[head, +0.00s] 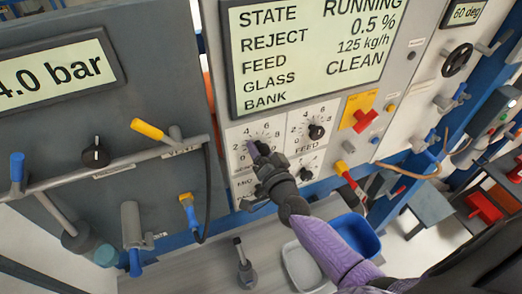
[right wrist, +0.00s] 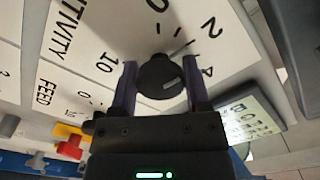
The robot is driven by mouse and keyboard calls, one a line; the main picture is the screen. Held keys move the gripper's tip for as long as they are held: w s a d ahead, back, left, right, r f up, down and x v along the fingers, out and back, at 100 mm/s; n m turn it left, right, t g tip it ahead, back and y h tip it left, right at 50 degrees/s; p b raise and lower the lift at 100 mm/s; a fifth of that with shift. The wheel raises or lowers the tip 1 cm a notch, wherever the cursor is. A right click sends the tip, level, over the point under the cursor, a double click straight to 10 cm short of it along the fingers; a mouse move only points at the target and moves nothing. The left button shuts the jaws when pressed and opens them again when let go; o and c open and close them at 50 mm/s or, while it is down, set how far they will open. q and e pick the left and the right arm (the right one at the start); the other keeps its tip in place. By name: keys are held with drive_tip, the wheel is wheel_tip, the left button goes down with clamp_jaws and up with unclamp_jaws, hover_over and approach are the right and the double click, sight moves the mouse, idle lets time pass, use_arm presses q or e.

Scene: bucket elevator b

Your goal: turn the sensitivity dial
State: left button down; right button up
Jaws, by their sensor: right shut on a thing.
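The sensitivity dial is a round black knob (right wrist: 160,77) on a white scale plate (head: 240,135). In the right wrist view its scale numbers and part of the word "SENSITIVITY" show around it. My right gripper (right wrist: 160,88) has one finger on each side of the knob and is shut on it. In the head view my right gripper (head: 260,150) reaches up to this plate from below and hides most of the knob. My left gripper is not in view.
The feed dial (head: 316,131) is just right of the sensitivity dial, with another small knob (head: 306,174) below it. A display (head: 305,50) is above, reading REJECT 0.5 %. A red handle (head: 364,120) on a yellow plate and a yellow-red lever (head: 345,172) stand farther right.

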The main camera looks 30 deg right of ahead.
idle(0.4)
drive_tip(key=o, duration=1.3)
drive_tip(key=s, duration=1)
drive_tip(key=shift+a, duration=0.3)
